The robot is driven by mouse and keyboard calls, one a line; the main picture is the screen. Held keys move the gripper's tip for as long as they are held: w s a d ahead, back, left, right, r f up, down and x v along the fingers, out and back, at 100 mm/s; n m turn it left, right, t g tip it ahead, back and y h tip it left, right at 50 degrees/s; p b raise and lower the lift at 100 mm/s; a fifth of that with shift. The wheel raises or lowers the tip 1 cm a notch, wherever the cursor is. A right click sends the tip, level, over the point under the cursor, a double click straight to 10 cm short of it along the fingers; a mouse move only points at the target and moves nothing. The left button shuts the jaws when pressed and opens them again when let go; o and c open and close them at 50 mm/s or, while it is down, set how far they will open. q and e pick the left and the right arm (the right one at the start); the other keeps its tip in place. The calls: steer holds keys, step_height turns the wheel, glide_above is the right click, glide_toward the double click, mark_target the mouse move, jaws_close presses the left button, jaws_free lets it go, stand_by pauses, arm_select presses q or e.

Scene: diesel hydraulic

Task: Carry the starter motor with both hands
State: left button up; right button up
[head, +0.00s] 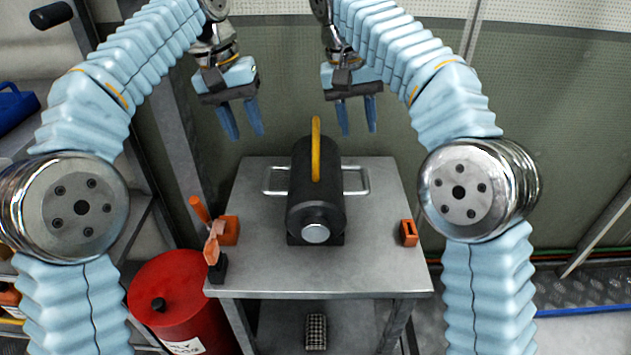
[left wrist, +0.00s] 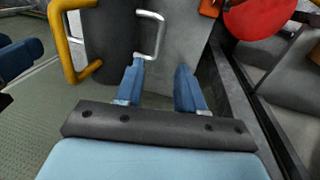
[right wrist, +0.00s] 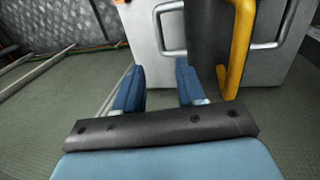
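The starter motor (head: 306,195) is a black cylinder with a yellow top handle (head: 316,150) and a silver handle on each side, the left one (head: 276,180) and the right one (head: 355,180). It rests on a grey metal table (head: 370,260). My left gripper (head: 241,120) is open and empty beyond the table's back edge, up and left of the motor. My right gripper (head: 358,116) is open and empty beyond the back edge, to the right. In the left wrist view, the left side handle (left wrist: 150,38) is just beyond the fingertips. In the right wrist view, the right side handle (right wrist: 170,30) is beyond the fingers.
An orange clamp-like tool (head: 213,240) stands at the table's left edge and a small orange block (head: 409,233) at the right edge. A red drum (head: 180,300) stands on the floor at left. A small object (head: 316,332) lies on the lower shelf.

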mark_target(266, 179)
arm_select(q)
steer(key=shift+f, duration=0.15)
arm_select(e)
steer(key=shift+f, duration=0.1)
